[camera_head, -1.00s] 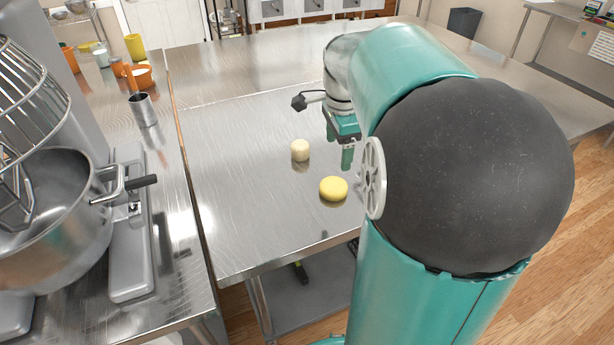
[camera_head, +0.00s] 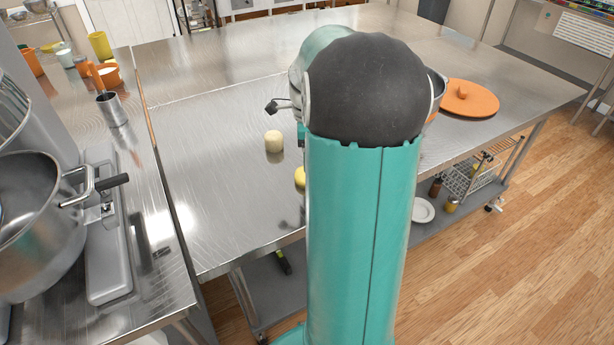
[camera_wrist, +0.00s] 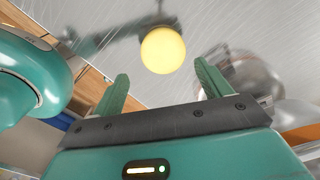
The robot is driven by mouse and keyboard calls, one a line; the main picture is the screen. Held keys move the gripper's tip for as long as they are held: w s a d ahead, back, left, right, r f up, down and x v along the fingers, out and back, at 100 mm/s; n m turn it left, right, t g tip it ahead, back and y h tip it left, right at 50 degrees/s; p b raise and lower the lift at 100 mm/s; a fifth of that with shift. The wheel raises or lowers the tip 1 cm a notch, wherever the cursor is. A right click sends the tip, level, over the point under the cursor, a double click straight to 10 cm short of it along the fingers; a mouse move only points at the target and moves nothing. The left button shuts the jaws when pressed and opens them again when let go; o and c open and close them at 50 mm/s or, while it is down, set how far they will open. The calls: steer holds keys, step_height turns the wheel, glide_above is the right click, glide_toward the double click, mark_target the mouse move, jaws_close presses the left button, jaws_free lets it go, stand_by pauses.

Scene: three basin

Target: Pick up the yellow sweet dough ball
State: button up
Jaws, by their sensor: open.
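The yellow sweet dough ball (camera_head: 300,176) rests on the steel table (camera_head: 215,190), its right side hidden behind my arm in the head view. In the wrist view the yellow ball (camera_wrist: 163,50) sits between and beyond the tips of my gripper (camera_wrist: 160,70). The gripper's two green fingers are spread apart with nothing held. How far the ball is from the fingertips is hard to tell. A pale cream dough ball (camera_head: 274,141) lies on the table farther back and left of the yellow one. My gripper is hidden behind my arm in the head view.
A shiny metal pot (camera_wrist: 240,75) stands right of the fingers in the wrist view. An orange lid (camera_head: 466,98) lies on the table's right. A mixer bowl (camera_head: 40,215) and a metal cup (camera_head: 113,109) stand on the left counter. The table left of the dough is clear.

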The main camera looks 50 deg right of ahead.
steer(key=f, duration=0.7)
steer(key=shift+d+f, duration=0.25)
steer(key=shift+f, duration=0.1)
steer(key=shift+w, duration=0.1)
steer(key=c, duration=1.1)
steer(key=shift+r, duration=0.1)
